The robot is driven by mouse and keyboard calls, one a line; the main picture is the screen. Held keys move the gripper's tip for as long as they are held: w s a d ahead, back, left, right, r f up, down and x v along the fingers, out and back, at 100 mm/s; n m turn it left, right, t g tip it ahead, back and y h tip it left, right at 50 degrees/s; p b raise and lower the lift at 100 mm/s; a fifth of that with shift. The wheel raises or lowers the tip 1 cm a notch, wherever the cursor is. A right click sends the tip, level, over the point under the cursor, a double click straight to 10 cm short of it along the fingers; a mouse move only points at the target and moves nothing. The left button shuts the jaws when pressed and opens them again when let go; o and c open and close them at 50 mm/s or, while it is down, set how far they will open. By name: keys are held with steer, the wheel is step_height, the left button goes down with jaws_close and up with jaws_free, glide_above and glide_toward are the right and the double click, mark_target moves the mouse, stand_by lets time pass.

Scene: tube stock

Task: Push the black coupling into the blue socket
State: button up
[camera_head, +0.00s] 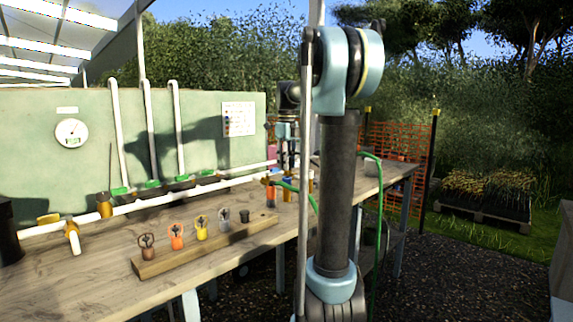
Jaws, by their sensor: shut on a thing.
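My gripper (287,150) is at the back of the bench, left of my upright arm link and partly hidden by it. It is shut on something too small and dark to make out. Below it stand small orange and blue fittings; one with a blue lower part (271,193) is left of my arm, possibly the blue socket. I cannot tell whether the held thing touches it. A short black piece (244,216) sits at the right end of the wooden rack; I cannot tell whether it is a coupling or a holder.
The wooden rack (160,264) also holds brown, orange, yellow and grey fittings. A long white pipe (150,203) runs along the bench (105,285), and upright white pipes stand behind it. A green hose (380,215) hangs right of my arm. The front of the bench is clear.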

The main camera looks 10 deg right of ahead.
steer(key=shift+f, duration=1.65)
stand_by(1.7)
steer(key=o, duration=1.1)
